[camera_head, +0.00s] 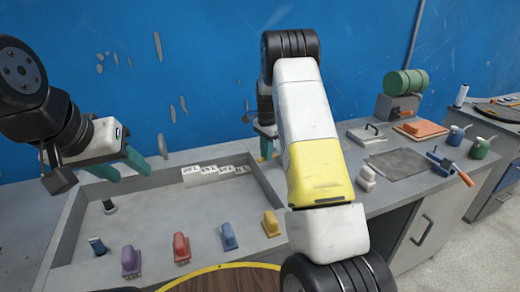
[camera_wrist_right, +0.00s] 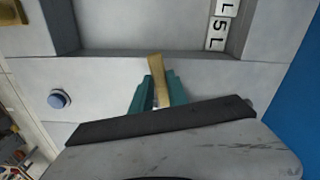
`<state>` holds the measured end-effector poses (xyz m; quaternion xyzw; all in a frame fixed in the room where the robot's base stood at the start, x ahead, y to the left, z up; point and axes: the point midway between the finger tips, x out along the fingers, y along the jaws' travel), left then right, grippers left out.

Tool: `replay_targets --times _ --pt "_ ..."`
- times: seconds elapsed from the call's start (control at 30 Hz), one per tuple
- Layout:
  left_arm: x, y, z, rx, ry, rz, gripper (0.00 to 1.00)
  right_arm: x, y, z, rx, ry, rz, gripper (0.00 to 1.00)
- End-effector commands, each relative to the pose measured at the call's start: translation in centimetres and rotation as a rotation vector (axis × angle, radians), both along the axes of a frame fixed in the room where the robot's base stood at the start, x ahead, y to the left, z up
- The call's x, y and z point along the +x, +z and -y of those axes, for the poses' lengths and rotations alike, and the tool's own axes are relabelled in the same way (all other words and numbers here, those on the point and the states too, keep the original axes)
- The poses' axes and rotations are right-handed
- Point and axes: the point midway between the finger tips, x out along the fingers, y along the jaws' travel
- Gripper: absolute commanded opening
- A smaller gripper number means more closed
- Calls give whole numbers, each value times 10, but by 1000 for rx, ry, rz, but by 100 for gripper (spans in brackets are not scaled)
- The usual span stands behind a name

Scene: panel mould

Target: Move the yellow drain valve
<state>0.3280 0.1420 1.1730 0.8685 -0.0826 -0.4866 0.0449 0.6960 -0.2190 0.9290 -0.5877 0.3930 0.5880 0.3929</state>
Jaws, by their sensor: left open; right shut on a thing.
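My right gripper (camera_head: 266,140) is at the back right of the grey tray, partly hidden behind my own arm. In the right wrist view its teal fingers (camera_wrist_right: 157,92) are shut on a narrow yellow piece, which I take as the yellow drain valve (camera_wrist_right: 155,66). It is over the tray's rim, and a bit of yellow also shows below the fingers in the head view. I cannot tell whether it touches the rim. My left gripper (camera_head: 138,166) is open and empty above the tray's back left.
A white bottle (camera_head: 367,178) stands right of my arm.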

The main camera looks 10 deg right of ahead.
Motion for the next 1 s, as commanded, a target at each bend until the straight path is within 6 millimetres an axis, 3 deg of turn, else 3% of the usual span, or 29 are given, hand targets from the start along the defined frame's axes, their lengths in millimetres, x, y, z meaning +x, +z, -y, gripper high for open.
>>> replay_targets --times 0.4,1.0 --pt "0 0 0 0 0 0 46 20 1 -6 1 -225 5 0" --pt "0 0 0 0 0 0 46 24 1 -6 1 -271 6 0"
